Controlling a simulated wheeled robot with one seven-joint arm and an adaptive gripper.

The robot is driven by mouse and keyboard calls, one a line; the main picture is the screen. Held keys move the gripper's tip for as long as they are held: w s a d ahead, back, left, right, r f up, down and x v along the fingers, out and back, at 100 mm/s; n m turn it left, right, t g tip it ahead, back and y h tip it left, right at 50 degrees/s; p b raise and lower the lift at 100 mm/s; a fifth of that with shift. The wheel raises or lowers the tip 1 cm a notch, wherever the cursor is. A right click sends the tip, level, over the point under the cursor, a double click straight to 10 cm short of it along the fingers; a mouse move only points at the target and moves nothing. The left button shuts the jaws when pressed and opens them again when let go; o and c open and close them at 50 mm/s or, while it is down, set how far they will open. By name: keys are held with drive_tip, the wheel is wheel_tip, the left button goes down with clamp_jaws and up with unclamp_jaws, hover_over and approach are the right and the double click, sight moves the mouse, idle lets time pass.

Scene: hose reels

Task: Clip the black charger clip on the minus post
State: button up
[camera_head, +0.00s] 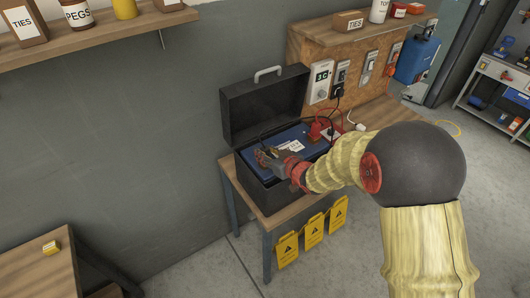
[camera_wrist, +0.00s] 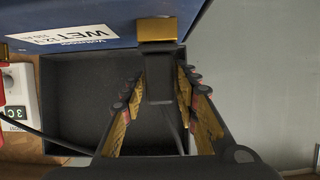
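The black charger clip (camera_wrist: 158,80) lies between the two fingers of my gripper (camera_wrist: 160,76) in the wrist view. The fingers close in on its sides and appear shut on it. A brass-coloured piece (camera_wrist: 156,29) is at its far end, against the battery's edge; I cannot tell whether it is a jaw or the minus post. The blue battery (camera_wrist: 95,14) carries a white label and shows in the head view (camera_head: 290,143) inside the open black box. My gripper (camera_head: 268,158) is over the box's left part there. A red clip (camera_head: 318,130) is on the battery's far right.
The black box's raised lid (camera_head: 262,105) stands behind my gripper. The box (camera_head: 272,195) sits on a wooden bench with a charger (camera_head: 320,80) on the board behind. Black cable (camera_wrist: 45,138) crosses the box in the wrist view. Yellow signs (camera_head: 313,230) hang in front.

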drive_tip(key=shift+o, duration=1.4)
drive_tip(key=v, duration=1.2)
drive_tip(key=s+d+f+m+g+h, duration=0.1)
drive_tip(key=s+d+f+g+h, duration=0.1)
drive_tip(key=d+f+h, duration=0.35)
drive_tip(key=s+d+f+m+g+h+b, duration=0.1)
drive_tip(key=s+d+f+m+g+h, duration=0.15)
drive_tip(key=s+d, duration=0.55)
drive_tip(key=s+r+m+b, duration=0.1)
drive_tip(key=s+r+b, duration=0.3)
drive_tip(key=s, duration=0.5)
drive_tip(key=s+r+m+g+b, duration=0.1)
drive_tip(key=s+r+m+b, duration=0.1)
drive_tip(key=s+r+b, duration=0.2)
drive_tip(key=s+r, duration=0.3)
drive_tip(key=s, duration=0.3)
drive_tip(key=shift+r+y+b, duration=0.15)
drive_tip(key=shift+y+b, duration=0.15)
drive_tip(key=shift+b, duration=0.05)
